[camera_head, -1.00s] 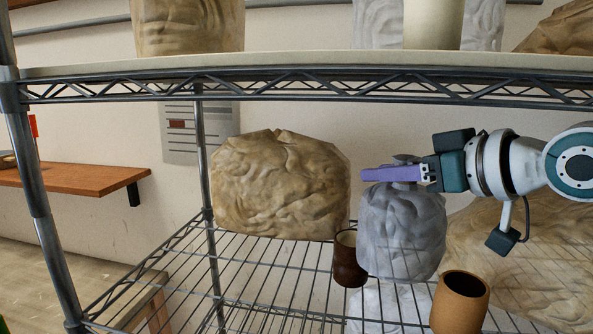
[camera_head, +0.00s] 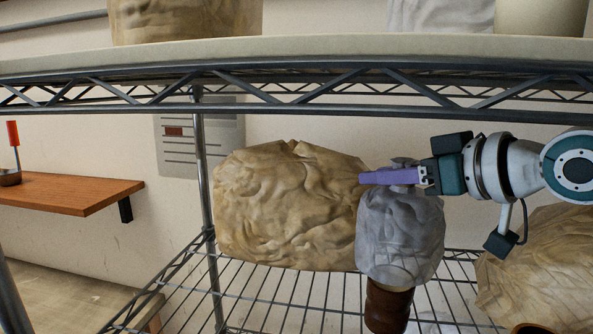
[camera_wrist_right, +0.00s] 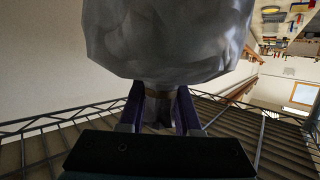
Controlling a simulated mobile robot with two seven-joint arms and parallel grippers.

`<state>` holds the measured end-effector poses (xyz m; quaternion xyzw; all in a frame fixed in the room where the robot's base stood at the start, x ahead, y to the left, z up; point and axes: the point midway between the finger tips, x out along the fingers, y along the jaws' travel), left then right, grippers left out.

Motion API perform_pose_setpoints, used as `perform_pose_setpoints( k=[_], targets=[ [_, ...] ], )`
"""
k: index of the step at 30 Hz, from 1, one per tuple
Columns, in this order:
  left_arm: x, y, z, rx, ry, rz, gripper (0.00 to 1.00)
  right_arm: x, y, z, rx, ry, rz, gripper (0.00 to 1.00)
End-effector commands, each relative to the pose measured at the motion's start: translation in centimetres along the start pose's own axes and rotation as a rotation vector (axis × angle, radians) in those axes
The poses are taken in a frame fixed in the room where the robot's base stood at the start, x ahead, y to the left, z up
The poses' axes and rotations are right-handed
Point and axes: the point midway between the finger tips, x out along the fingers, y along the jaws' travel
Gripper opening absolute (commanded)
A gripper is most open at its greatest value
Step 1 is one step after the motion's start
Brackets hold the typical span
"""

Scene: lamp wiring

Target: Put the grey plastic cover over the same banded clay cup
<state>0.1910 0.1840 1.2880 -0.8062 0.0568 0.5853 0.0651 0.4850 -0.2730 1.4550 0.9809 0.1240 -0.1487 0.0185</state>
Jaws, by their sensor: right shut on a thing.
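The grey crumpled plastic cover (camera_head: 400,235) hangs from my right gripper (camera_head: 392,176), whose purple fingers are shut on its gathered top. It also fills the upper middle of the right wrist view (camera_wrist_right: 170,40), between the fingers (camera_wrist_right: 160,108). A dark reddish-brown clay cup (camera_head: 388,310) shows directly below the cover in the head view. Its upper part is hidden by the cover's lower edge; I cannot tell whether the cover is around it or in front of it. The rim of another cup (camera_head: 531,329) shows at the bottom right. My left gripper is not in view.
A large tan crumpled cover (camera_head: 288,205) stands left of the grey one, and another (camera_head: 540,265) is at right. The upper shelf edge (camera_head: 300,108) runs above my gripper. The wire shelf (camera_head: 290,300) has bare room at left.

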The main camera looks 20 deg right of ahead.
Motion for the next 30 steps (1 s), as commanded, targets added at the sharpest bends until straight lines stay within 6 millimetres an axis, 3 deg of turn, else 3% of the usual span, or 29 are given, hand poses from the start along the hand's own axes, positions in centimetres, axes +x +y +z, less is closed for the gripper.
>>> perform_pose_setpoints(
  k=[5,30],
  targets=[
    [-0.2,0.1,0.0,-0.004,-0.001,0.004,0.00,-0.1,0.0,0.0,-0.004,0.006,-0.004,0.00],
    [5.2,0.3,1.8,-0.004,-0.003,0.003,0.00,2.1,0.0,7.0,-0.003,0.005,-0.004,0.00]
  ],
)
